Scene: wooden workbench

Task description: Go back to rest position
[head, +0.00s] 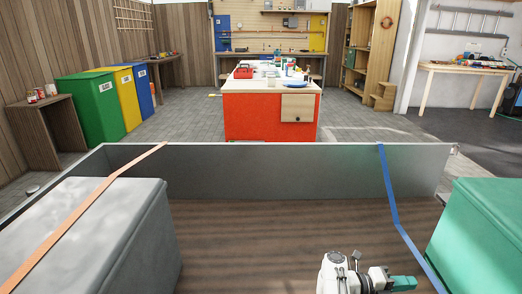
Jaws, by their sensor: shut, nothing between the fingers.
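My gripper (404,283) shows at the bottom edge of the head view, right of centre, as a small teal end on a white and black wrist. It is shut and empty, pointing right over the brown ribbed floor (270,235) of a grey-walled bed. Its lower part is cut off by the picture edge. The rest of my arm is mostly out of view.
A grey box (95,235) under an orange strap stands left; a green box (485,235) stands right, near a blue strap (395,200). The low grey wall (270,170) closes the far side. Beyond are an orange workbench (250,115) and coloured bins (90,105).

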